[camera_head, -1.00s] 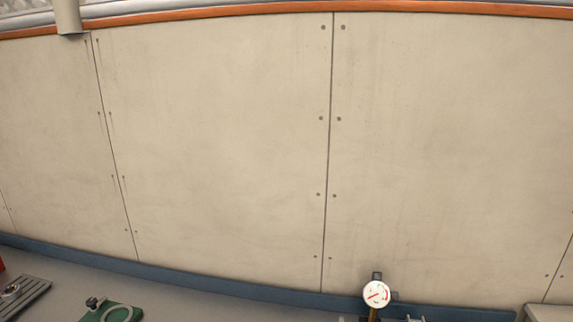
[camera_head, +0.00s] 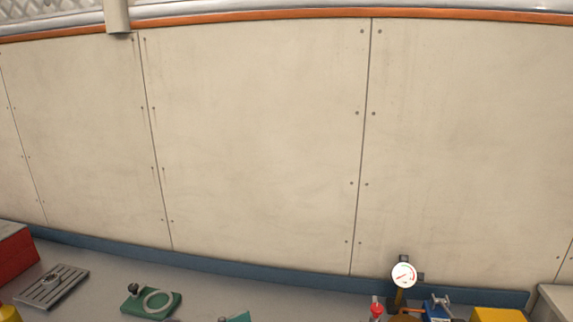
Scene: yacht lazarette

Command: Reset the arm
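Neither of my grippers is in the head view, and no part of my arms shows. The view is mostly a beige panelled wall (camera_head: 255,140) with a grey surface (camera_head: 95,270) along its foot. Whether my grippers are open or shut, and where they are, is hidden.
On the grey surface are a red box (camera_head: 14,255), a grey slotted plate (camera_head: 52,287), a green plate with a ring (camera_head: 152,303), a pressure gauge (camera_head: 404,275), a red-capped item (camera_head: 376,309), a blue item (camera_head: 437,312) and a yellow box (camera_head: 497,314). A blue strip (camera_head: 200,264) edges the wall.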

